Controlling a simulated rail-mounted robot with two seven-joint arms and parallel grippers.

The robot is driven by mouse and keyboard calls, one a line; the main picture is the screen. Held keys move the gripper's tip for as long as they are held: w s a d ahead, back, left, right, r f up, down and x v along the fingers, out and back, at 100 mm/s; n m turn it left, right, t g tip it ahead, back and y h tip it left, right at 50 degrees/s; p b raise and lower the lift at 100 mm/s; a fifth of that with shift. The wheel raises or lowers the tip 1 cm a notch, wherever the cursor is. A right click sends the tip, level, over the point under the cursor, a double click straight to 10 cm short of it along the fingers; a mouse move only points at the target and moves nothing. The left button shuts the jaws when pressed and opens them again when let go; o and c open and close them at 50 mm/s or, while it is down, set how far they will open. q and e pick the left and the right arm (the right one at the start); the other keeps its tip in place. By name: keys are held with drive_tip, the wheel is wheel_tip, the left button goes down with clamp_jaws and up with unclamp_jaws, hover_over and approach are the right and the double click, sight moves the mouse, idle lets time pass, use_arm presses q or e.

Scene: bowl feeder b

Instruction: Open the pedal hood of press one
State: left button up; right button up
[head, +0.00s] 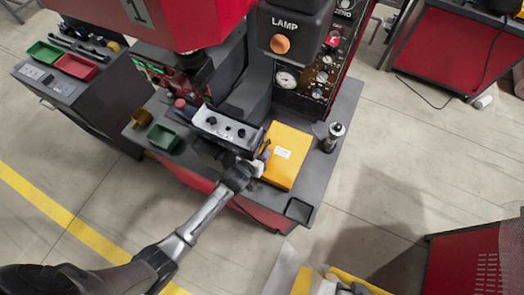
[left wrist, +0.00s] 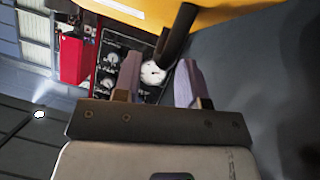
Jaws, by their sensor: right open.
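A yellow box-like cover (head: 289,160) with a white label, which I take for the pedal hood, is at the front of press one (head: 180,20), the red machine marked 1. A dark bar-shaped handle (head: 265,149) is at its left side. My left gripper (head: 259,166) is beside that side, close to the handle. In the left wrist view, the two fingers (left wrist: 158,82) are apart. The dark handle (left wrist: 177,35) reaches toward the gap between them, with the yellow hood (left wrist: 225,14) above. Contact cannot be told. My right gripper is out of view.
A green bin (head: 162,137) is farther left. Open floor (head: 365,180) lies right.

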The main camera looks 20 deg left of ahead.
use_arm(q)
drive_tip(key=shift+w+f, duration=0.2)
drive_tip(key=shift+w, duration=0.2)
drive_tip(key=shift+c, duration=0.3)
clamp_jaws()
